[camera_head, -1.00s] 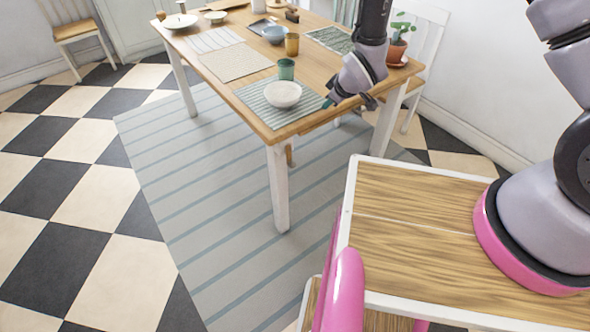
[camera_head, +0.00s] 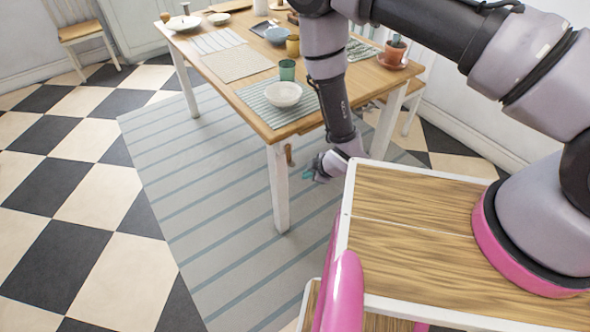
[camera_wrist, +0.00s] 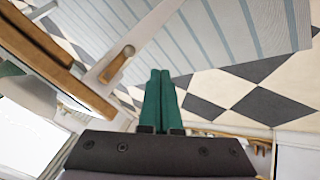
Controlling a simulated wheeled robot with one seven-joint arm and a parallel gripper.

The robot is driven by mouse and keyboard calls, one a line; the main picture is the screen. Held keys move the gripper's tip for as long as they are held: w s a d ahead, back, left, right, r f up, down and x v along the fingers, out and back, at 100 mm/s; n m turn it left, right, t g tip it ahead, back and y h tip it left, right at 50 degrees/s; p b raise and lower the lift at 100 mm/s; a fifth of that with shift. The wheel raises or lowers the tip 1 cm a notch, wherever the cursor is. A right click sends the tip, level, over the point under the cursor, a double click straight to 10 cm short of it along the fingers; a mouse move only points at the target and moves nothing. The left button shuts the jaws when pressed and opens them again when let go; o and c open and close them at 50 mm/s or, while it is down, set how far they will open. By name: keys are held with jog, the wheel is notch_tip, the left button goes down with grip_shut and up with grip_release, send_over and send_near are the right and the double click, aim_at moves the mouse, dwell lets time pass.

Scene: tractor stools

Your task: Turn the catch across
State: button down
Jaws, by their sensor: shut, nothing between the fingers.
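The catch (camera_wrist: 116,66) is a short wooden bar with a rounded pale knob at one end. In the wrist view it lies on a white part of the table, slanting up to the right, left of my fingertips. In the head view a small wooden piece (camera_head: 289,155), seemingly the catch, shows beside the near white table leg, below the tabletop. My gripper (camera_wrist: 160,75) has its two teal fingers together with nothing between them, apart from the catch. In the head view my gripper (camera_head: 308,174) hangs below the tabletop, right of the near leg.
The wooden table (camera_head: 256,127) bears a white bowl (camera_head: 284,94), a green cup (camera_head: 287,70) and other dishes. Its white leg (camera_head: 278,190) stands close to my gripper. A striped rug (camera_head: 215,220) covers the floor below.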

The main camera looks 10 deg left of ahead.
aim_at(291, 156)
jog(key=w+a+f, duration=0.6)
jog(key=w+f, duration=0.1)
jog(key=shift+w+f, duration=0.15)
jog(key=shift+w, duration=0.05)
jog(key=shift+d, duration=0.1)
dwell(0.6)
jog(key=w+d+r+n+t+h, duration=0.2)
jog(key=w+d+r+t+h, duration=0.1)
jog(key=w+d+t+h, duration=0.1)
jog(key=shift+w+r+n+t, duration=0.35)
jog(key=shift+w+t, duration=0.1)
jog(key=shift+t, duration=0.15)
dwell(0.9)
jog(key=shift+r, duration=0.15)
dwell(0.4)
